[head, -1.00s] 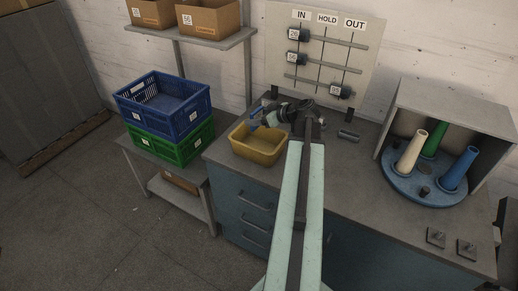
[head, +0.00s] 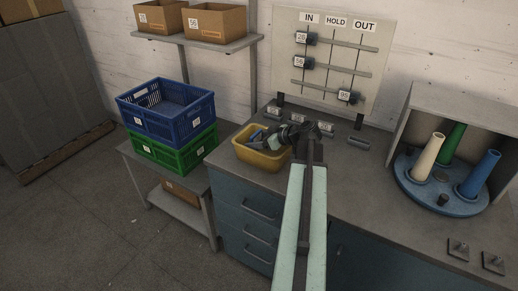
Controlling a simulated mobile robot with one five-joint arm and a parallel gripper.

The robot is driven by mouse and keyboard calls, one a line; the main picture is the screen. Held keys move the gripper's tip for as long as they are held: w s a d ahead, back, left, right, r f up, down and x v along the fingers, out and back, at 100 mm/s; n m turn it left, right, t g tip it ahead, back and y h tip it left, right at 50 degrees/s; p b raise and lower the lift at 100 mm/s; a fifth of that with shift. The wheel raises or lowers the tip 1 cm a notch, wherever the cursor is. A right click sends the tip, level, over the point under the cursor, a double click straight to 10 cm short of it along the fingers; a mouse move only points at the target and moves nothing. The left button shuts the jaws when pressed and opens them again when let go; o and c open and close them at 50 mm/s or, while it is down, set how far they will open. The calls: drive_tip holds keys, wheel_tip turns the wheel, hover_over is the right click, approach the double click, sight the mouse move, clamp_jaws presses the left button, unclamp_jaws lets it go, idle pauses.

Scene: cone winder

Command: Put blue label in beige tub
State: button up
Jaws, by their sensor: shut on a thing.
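The beige tub (head: 262,162), yellowish tan in this light, stands at the left end of the grey worktop. My gripper (head: 260,138) reaches over its right side from my arm and is low at the tub's opening. It is shut on a small blue thing, the blue label (head: 256,134), which shows only in part at the jaws. I cannot tell whether the label touches the tub's inside. My gripper and wrist hide the right part of the tub.
A peg board (head: 330,60) with sliding tags stands behind. A round blue base (head: 440,195) with several cones sits at right, under a grey hood. A metal cylinder (head: 359,144) lies near the middle. Blue (head: 188,127) and green (head: 170,155) crates stand at left.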

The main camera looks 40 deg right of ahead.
drive_tip(key=shift+f, duration=0.9)
drive_tip(key=shift+r, duration=0.25)
drive_tip(key=shift+f, duration=0.25)
drive_tip(key=o, duration=1.1)
drive_tip(key=shift+r, duration=0.1)
